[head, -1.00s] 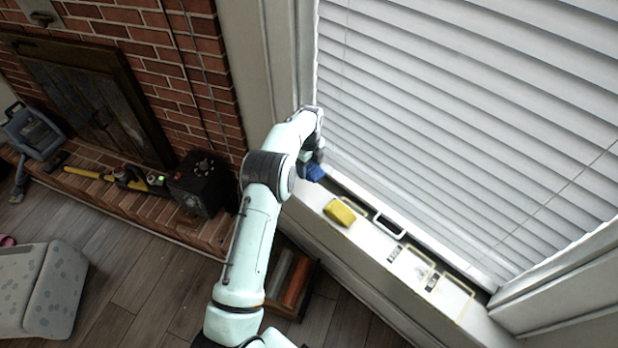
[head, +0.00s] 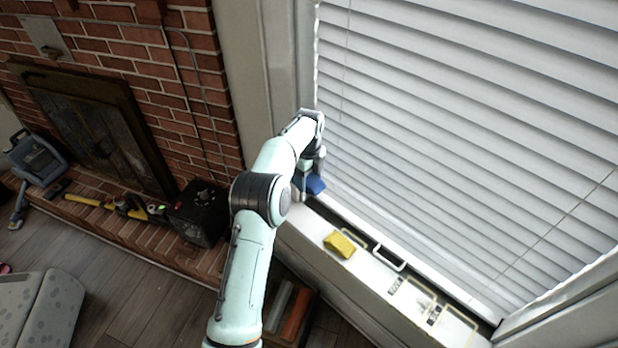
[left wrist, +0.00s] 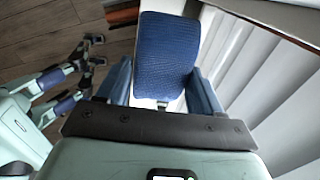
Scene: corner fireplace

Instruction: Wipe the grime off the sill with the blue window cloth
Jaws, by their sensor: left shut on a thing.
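The blue window cloth (head: 312,186) is in my left gripper (head: 307,178), at the far left end of the white sill (head: 318,222), close to the window frame. In the left wrist view the cloth (left wrist: 168,55) shows as a blue textured pad between the fingers of the left gripper (left wrist: 165,88), which is shut on it. I cannot tell whether the cloth touches the sill. No grime is clear on the bare part of the sill; the part under the gripper is hidden.
A yellow sponge (head: 340,244) lies on the sill, right of the cloth. Further along are a white handle-like frame (head: 389,257) and pale outlined patches with small labels (head: 410,296). White blinds (head: 460,140) rise behind the sill. A black box (head: 199,213) stands on the brick hearth.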

